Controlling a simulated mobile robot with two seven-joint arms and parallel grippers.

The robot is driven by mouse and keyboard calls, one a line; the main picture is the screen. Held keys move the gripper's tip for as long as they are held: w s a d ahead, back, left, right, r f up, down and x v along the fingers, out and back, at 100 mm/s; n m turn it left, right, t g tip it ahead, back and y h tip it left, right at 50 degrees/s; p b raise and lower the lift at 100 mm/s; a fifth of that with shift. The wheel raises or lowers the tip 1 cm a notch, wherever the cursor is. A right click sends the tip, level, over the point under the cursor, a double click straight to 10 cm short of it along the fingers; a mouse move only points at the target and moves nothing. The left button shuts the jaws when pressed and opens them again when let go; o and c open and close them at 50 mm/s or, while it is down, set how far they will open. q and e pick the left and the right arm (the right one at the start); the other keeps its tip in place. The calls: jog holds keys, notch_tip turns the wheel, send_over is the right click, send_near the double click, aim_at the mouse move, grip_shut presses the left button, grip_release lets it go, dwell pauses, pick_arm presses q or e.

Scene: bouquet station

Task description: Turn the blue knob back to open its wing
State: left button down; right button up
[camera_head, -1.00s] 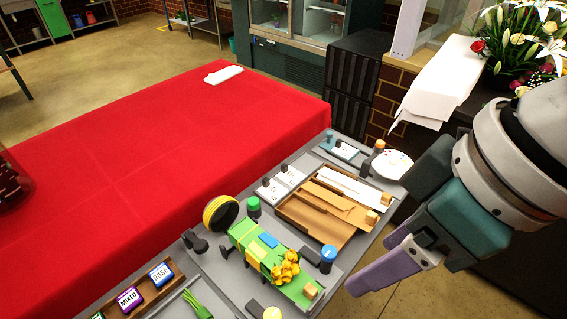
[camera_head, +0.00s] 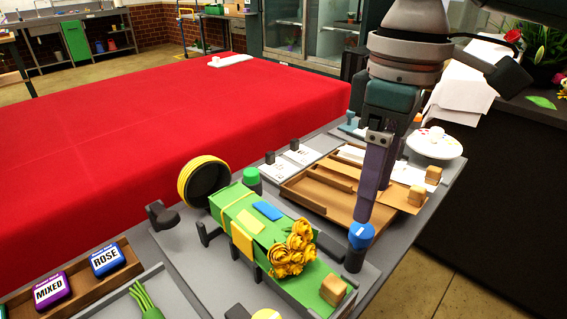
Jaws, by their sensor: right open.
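The blue knob (camera_head: 361,235) with a white mark on top caps a dark post at the right edge of the grey station. My right gripper (camera_head: 367,212) points straight down just above the knob, its purple fingers open. I cannot tell whether the fingertips touch it; they look empty. A green wrap (camera_head: 245,218) with yellow flowers (camera_head: 292,250) lies in the station left of the knob, between dark uprights. Which dark part is the knob's wing I cannot tell. My left gripper is out of view.
A green knob (camera_head: 251,176), a yellow-rimmed ring (camera_head: 203,181) and a yellow knob (camera_head: 267,314) stand around the wrap. A brown tray (camera_head: 318,203) lies behind my right gripper. The red table (camera_head: 130,140) is mostly clear.

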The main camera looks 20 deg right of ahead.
aim_at(363, 228)
notch_tip(363, 228, down, 6)
jog(key=shift+s+a+b, duration=0.1)
jog(key=shift+b, duration=0.25)
grip_shut()
dwell(0.5)
